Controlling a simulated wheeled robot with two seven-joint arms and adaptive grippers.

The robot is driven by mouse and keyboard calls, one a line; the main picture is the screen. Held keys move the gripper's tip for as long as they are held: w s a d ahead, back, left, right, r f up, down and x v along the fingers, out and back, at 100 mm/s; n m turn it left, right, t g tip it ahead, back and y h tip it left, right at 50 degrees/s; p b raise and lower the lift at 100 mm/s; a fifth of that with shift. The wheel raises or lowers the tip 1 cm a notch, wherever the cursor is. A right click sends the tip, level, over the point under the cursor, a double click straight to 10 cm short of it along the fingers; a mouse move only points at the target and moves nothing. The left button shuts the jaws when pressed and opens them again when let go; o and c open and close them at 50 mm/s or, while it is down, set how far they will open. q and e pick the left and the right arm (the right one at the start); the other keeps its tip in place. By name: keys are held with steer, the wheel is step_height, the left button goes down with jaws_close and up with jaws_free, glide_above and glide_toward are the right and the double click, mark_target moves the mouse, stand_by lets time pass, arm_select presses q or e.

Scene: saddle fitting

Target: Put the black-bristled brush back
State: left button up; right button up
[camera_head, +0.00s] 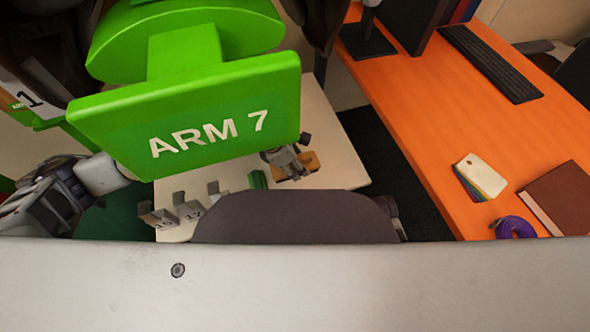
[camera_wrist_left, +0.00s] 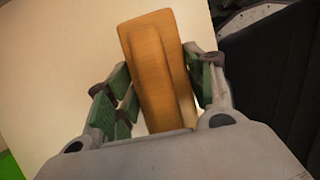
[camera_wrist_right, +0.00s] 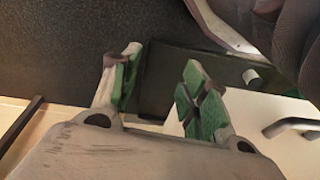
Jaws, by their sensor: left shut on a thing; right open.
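A brush with a wooden back (camera_wrist_left: 150,60) is between the fingers of my left gripper (camera_wrist_left: 160,80), which is shut on it. In the head view the brush (camera_head: 309,161) shows as a small orange-brown block at the left gripper (camera_head: 285,163), over the pale table. Its bristles are hidden, so I cannot tell their colour. My right gripper (camera_wrist_right: 160,80) is open with nothing between its fingers. It is out of sight in the head view.
Several small metal holders (camera_head: 187,207), some numbered, stand on the pale table (camera_head: 345,165) left of the brush, beside a small green thing (camera_head: 258,180). The orange desk (camera_head: 440,125) at right bears a keyboard (camera_head: 490,63), brown book (camera_head: 562,197), tags (camera_head: 480,177) and purple roll (camera_head: 514,227).

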mark_target(295, 170)
arm_select(q)
steer(key=shift+f, duration=0.45)
step_height(295, 170, down, 3)
steer(key=shift+b, duration=0.4)
steer(key=shift+f, duration=0.4)
arm_select(e)
steer(key=shift+w+a+r, duration=0.15)
steer(key=shift+r, duration=0.6)
arm_select(q)
steer(key=shift+f, duration=0.1)
arm_select(e)
steer(key=shift+f, duration=0.15)
arm_select(q)
steer(key=o, duration=1.1)
arm_select(e)
steer(key=shift+r, duration=0.2)
